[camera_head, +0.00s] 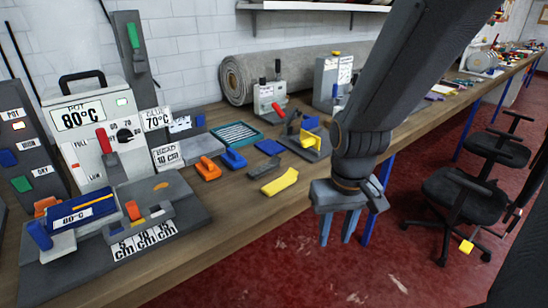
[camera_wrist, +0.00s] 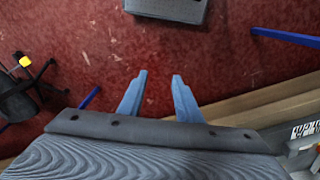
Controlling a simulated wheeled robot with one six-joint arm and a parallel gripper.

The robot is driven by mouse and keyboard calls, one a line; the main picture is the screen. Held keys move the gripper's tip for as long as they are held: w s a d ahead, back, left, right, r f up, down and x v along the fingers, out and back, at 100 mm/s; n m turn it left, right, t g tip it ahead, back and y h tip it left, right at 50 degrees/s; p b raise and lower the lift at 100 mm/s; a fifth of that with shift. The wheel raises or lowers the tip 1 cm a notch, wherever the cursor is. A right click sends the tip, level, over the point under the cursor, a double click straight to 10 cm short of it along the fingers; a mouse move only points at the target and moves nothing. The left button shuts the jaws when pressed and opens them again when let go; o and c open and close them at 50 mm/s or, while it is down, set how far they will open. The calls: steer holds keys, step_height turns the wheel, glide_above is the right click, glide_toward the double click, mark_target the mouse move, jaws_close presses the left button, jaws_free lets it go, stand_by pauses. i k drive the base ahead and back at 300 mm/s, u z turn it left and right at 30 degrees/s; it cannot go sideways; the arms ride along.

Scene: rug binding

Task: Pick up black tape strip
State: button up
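A dark, flat strip (camera_head: 264,167) lies on the wooden bench beside a yellow strip (camera_head: 280,181); it looks like the black tape strip, but it is too small to be sure. My gripper (camera_head: 338,238) hangs pointing down at the bench's front edge, to the right of and apart from the strips. In the wrist view its two blue fingers (camera_wrist: 158,80) are spread, with only red floor between them. The strips do not show in the wrist view.
The bench (camera_head: 225,213) holds a grey machine (camera_head: 84,145) marked 80°C, an orange-handled tool (camera_head: 207,169), a blue-handled tool (camera_head: 233,158) and a rolled rug (camera_head: 290,74). Black chairs (camera_head: 465,196) stand on the red floor at right. Bare wood lies in front of the yellow strip.

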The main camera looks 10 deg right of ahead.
mark_target(273, 163)
steer(key=u, duration=0.15)
steer(key=i, duration=0.9)
steer(key=u, duration=0.25)
